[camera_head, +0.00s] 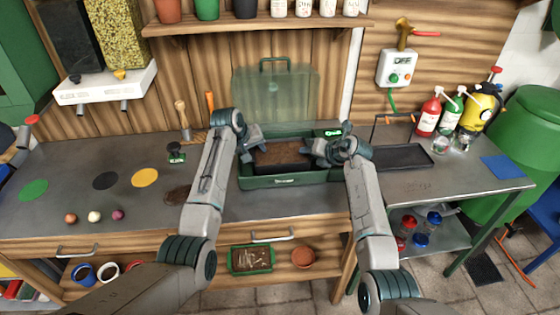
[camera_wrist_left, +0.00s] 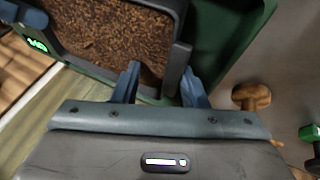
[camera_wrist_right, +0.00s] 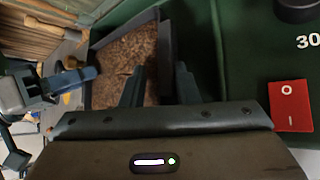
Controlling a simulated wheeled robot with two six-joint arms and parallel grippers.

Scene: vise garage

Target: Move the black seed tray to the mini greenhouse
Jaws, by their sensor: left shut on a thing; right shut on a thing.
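The black seed tray (camera_head: 282,168), filled with brown soil, is at the green base of the mini greenhouse (camera_head: 285,182), inside its outline. Whether it rests on the base's floor or hangs just above cannot be told. The greenhouse's clear lid (camera_head: 275,95) stands raised behind. My left gripper (camera_head: 253,144) is shut on the tray's left wall, which also shows between the fingers in the left wrist view (camera_wrist_left: 178,65). My right gripper (camera_head: 322,149) is shut on the right wall, seen in the right wrist view (camera_wrist_right: 165,50).
A dark shallow tray (camera_head: 402,158) lies on the bench to the right, with spray bottles (camera_head: 428,115) behind it. A small dark stamp-like object (camera_head: 176,152) and coloured discs (camera_head: 145,177) lie to the left. A shelf with pots (camera_head: 260,24) hangs above.

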